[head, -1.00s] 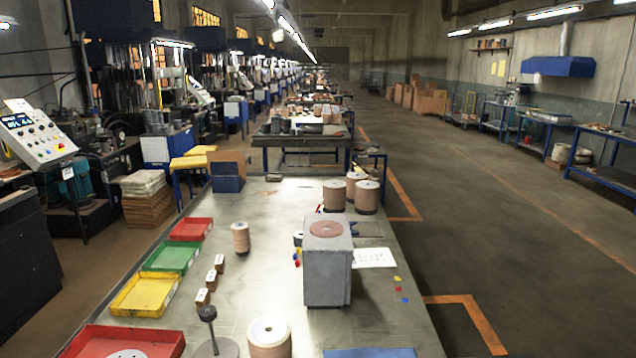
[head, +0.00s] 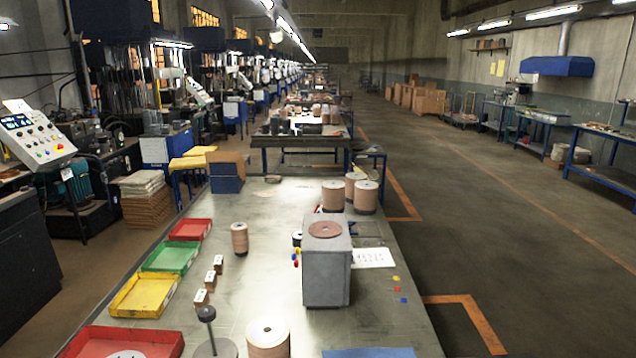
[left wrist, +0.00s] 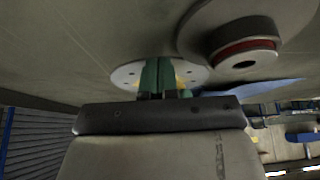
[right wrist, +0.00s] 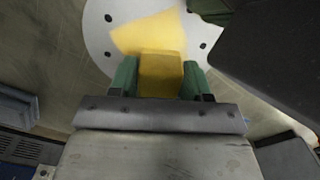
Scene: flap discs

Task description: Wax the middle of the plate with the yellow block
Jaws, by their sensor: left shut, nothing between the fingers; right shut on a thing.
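The plate (right wrist: 97,38) is a pale round disc with dark holes. A yellow wax smear (right wrist: 145,32) covers part of its middle. My right gripper (right wrist: 160,80) is shut on the yellow block (right wrist: 161,72), which is over the plate at the smear's near edge. I cannot tell whether the block touches the plate. In the left wrist view the plate (left wrist: 125,76) lies behind my left gripper (left wrist: 158,78), whose green fingers are shut and empty, with some yellow beside them. The head view shows neither gripper.
On the bench are a grey block (head: 326,272) with a brown disc on top, several brown disc stacks (head: 268,340), and red, green (head: 170,257) and yellow (head: 143,296) trays. A round part with a red band (left wrist: 245,45) is close to my left gripper.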

